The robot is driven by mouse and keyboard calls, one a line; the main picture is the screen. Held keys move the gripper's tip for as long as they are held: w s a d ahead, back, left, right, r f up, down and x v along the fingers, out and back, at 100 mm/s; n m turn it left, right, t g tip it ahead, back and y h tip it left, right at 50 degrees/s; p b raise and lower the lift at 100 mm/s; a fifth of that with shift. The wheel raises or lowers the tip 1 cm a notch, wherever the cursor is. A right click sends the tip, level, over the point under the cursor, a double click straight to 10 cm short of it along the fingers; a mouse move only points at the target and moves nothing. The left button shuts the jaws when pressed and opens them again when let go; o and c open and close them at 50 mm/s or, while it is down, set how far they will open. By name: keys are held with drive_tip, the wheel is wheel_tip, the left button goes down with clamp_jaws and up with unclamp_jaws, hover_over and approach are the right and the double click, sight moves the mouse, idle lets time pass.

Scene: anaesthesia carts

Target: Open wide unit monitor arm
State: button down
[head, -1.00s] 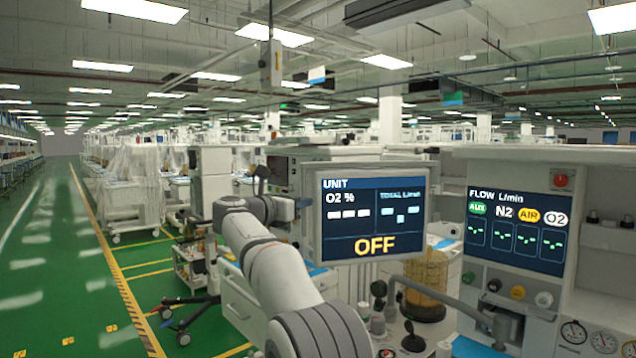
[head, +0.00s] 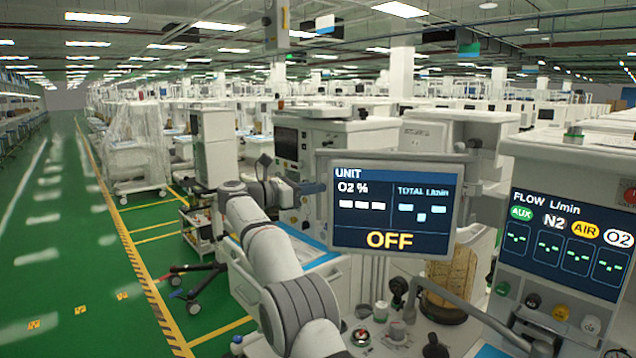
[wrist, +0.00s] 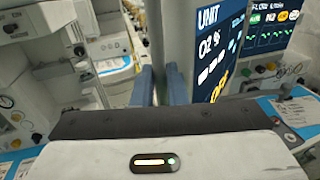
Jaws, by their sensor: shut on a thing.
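The wide unit's monitor (head: 392,178) is a flat screen in a light grey frame, showing "UNIT", "O2 %" and "OFF". It stands in front of the cart, and its face is turned to the head camera. My gripper (head: 312,188) is at the left edge of the monitor. In the wrist view the blue-grey fingers of my gripper (wrist: 161,85) are shut on the monitor's edge, with the screen (wrist: 215,48) to their right. The exact contact is partly hidden. A grey curved support arm (head: 465,305) shows below and right of the monitor.
The flow panel (head: 568,240) of the cart stands close on the right. An amber canister (head: 450,280) and several knobs sit below the monitor. A white drawer cart (head: 245,285) stands behind my arm. Green floor (head: 60,280) is clear at the left.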

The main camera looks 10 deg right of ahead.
drive_tip(key=shift+w+a+f, duration=0.1)
drive_tip(key=shift+a+f, duration=0.05)
drive_tip(key=shift+a, duration=0.1)
drive_tip(key=c, duration=1.6)
unclamp_jaws()
drive_tip(key=shift+w+a, duration=0.1)
drive_tip(key=shift+a, duration=0.1)
drive_tip(key=shift+c, duration=0.2)
drive_tip(key=shift+o, duration=0.8)
drive_tip(key=shift+d, duration=0.25)
drive_tip(key=v, duration=0.8)
drive_tip(key=shift+d, duration=0.1)
